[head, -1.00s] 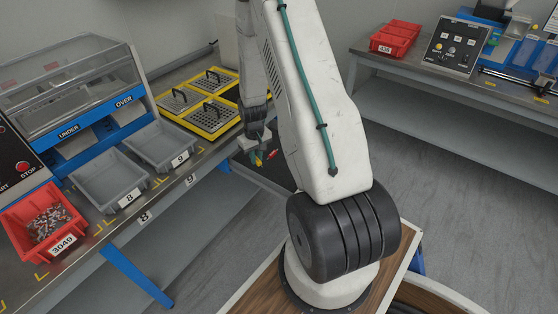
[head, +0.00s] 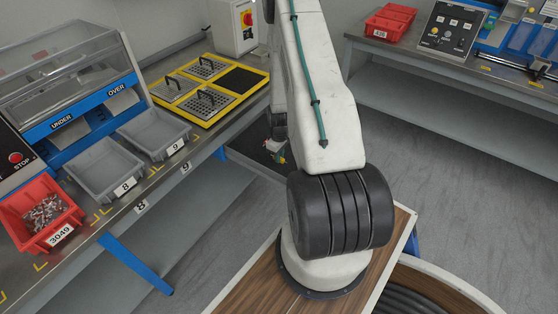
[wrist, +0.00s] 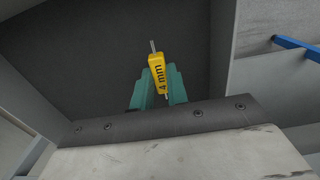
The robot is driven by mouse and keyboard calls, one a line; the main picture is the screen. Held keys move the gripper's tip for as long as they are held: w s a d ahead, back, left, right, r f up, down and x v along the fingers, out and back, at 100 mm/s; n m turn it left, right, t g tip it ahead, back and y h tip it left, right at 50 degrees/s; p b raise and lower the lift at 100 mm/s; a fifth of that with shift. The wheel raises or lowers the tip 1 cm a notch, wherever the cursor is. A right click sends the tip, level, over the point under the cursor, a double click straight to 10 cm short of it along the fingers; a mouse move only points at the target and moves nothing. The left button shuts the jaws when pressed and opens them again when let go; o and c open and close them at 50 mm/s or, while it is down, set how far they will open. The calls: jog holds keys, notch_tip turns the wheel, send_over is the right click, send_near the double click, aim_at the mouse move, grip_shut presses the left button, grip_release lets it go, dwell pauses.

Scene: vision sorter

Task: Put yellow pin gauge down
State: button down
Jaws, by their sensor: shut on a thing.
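The yellow pin gauge (wrist: 157,72), marked "4 mm", is held between the teal fingers of my gripper (wrist: 158,82) in the wrist view. Its thin metal pin sticks out beyond the fingertips. Behind it is a dark grey surface (wrist: 100,60); the gap between them cannot be told. In the head view my gripper (head: 275,150) is low beside the bench end, over a dark tray (head: 250,160) below the bench top.
The bench at left holds a yellow-framed rack (head: 230,107) with lidded sections and one bare black section. Two grey bins (head: 108,172) and a red bin (head: 40,225) of small parts stand on the bench. Another bench (head: 420,62) stands at right. Grey floor lies between.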

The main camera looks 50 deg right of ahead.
jog(key=shift+f, duration=1.65)
jog(key=shift+f, duration=0.2)
jog(key=c, duration=1.4)
grip_release()
